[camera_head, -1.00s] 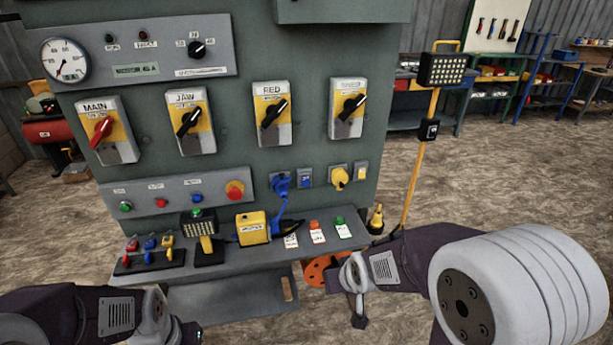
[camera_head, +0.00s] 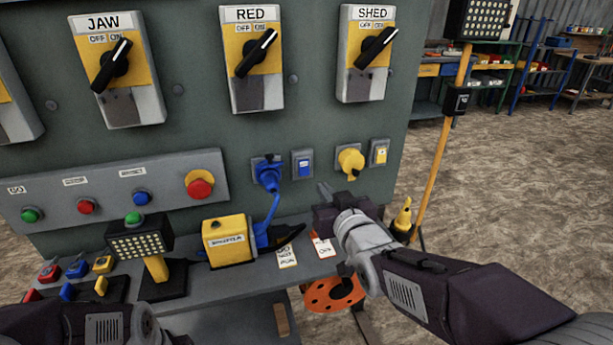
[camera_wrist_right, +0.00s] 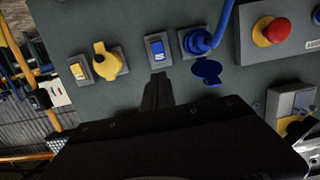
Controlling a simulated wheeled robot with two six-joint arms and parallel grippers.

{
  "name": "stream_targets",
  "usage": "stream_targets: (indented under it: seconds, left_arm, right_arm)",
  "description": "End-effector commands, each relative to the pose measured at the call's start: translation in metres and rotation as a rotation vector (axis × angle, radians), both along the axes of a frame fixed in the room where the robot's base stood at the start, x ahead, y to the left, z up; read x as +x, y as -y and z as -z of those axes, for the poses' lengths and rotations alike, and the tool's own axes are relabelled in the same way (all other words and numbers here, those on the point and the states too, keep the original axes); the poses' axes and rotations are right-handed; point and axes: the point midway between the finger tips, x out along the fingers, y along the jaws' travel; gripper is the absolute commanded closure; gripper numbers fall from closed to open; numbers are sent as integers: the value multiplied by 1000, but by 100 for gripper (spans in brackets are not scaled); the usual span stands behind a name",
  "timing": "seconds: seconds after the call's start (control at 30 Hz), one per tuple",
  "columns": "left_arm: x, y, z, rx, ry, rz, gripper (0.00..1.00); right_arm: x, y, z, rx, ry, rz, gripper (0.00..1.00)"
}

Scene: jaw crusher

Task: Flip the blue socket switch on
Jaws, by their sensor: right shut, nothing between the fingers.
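The blue socket switch (camera_head: 303,164) is a small blue rocker on a grey plate, just right of the blue socket with its plug (camera_head: 268,173). In the right wrist view the blue switch (camera_wrist_right: 157,50) shows straight beyond my fingertips, and the blue socket (camera_wrist_right: 197,41) is on its right. My right gripper (camera_head: 325,191) is shut and empty, below and slightly right of the switch in the head view. In the right wrist view its tips (camera_wrist_right: 157,78) look close to the switch, with a small gap. My left gripper is out of frame; only my left arm shows.
A yellow socket (camera_head: 350,162) and yellow switch (camera_head: 379,153) are to the right. A red stop button (camera_head: 200,187) is to the left. Below, the shelf holds a yellow box (camera_head: 228,240), a lamp (camera_head: 140,245) and tags (camera_head: 323,246). A yellow pole (camera_head: 437,165) stands at right.

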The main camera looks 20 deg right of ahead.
Motion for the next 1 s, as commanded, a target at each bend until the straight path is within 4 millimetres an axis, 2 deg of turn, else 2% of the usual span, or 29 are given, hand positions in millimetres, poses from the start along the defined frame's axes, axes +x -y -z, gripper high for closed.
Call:
stream_targets:
  seconds: [0.27, 0.5, 0.7, 1.0]
  left_arm:
    - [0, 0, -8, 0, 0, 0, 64]
    - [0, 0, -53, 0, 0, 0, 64]
    - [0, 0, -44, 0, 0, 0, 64]
    - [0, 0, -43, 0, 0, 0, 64]
  right_arm:
    - [3, 0, -3, 0, -4, -1, 100]
    - [26, -1, -4, 1, -13, 0, 100]
    - [70, -3, 12, 0, -3, -1, 100]
    - [125, -5, 20, 0, -2, -1, 100]
